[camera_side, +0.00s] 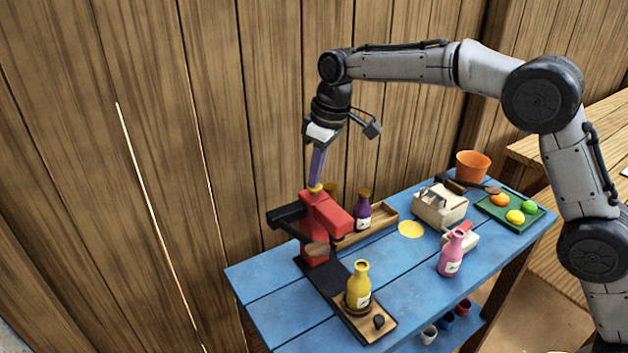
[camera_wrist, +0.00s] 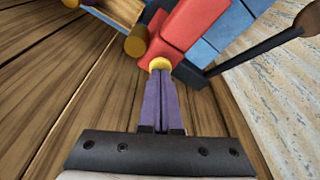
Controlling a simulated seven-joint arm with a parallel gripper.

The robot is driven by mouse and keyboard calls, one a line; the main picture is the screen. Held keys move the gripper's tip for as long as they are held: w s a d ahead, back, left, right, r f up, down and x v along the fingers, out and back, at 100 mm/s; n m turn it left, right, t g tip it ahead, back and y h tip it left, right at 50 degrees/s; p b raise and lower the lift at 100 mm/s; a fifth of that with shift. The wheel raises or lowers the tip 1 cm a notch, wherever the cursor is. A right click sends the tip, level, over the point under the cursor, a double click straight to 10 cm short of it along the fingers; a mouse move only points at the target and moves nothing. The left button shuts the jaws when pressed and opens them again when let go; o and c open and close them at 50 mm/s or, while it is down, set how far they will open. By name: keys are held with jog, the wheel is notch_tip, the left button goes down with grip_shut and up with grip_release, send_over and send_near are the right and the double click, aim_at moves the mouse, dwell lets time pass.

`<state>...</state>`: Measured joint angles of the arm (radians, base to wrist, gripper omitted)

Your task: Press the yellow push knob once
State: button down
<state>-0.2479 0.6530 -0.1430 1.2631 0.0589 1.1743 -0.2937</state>
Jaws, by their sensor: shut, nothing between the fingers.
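The yellow push knob (camera_side: 315,188) sits on top of the red stand of the balance (camera_side: 322,220) at the back left of the blue table. It also shows in the wrist view (camera_wrist: 160,64), round and partly covered by my fingertips. My gripper (camera_side: 317,184) points down with its purple fingers shut and empty. In the wrist view the shut fingertips (camera_wrist: 161,74) are right at the knob and seem to touch it. I cannot tell whether the knob is pushed in.
A yellow bottle (camera_side: 358,286) stands on the balance's front board. A purple bottle (camera_side: 362,212) stands in a wooden tray (camera_side: 378,226) right of the red stand. A pink bottle (camera_side: 451,254), a cream box (camera_side: 440,205) and a green tray (camera_side: 487,211) are farther right.

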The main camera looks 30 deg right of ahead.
jog(key=shift+w+v, duration=0.2)
jog(key=shift+v, duration=1)
jog(key=shift+a, duration=0.1)
